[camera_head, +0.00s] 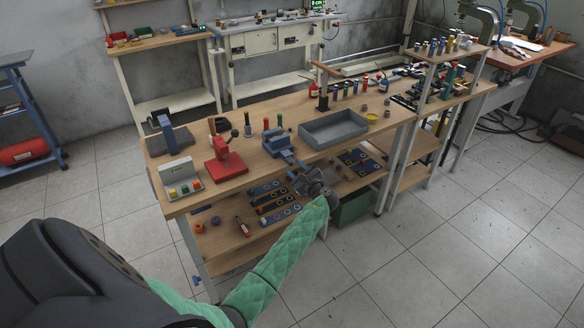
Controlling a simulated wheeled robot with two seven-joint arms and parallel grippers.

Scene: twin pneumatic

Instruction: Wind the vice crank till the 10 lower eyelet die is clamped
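The blue vice (277,142) is fixed at the front edge of the wooden bench. My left arm, in a green quilted sleeve, reaches up to the bench front, and my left gripper (301,176) is right at the front end of the vice. The vice crank is hidden or too small to make out behind the gripper. The fingers are too small and dark to show whether they are open or shut on anything. I cannot make out the 10 lower eyelet die or the vice jaws' gap. My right gripper is out of view.
On the bench top (219,197) a red press (225,162) and a white box with coloured buttons (180,178) stand left of the vice. A grey tray (335,129) stands to its right. A lower shelf holds strips of parts. The tiled floor in front is clear.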

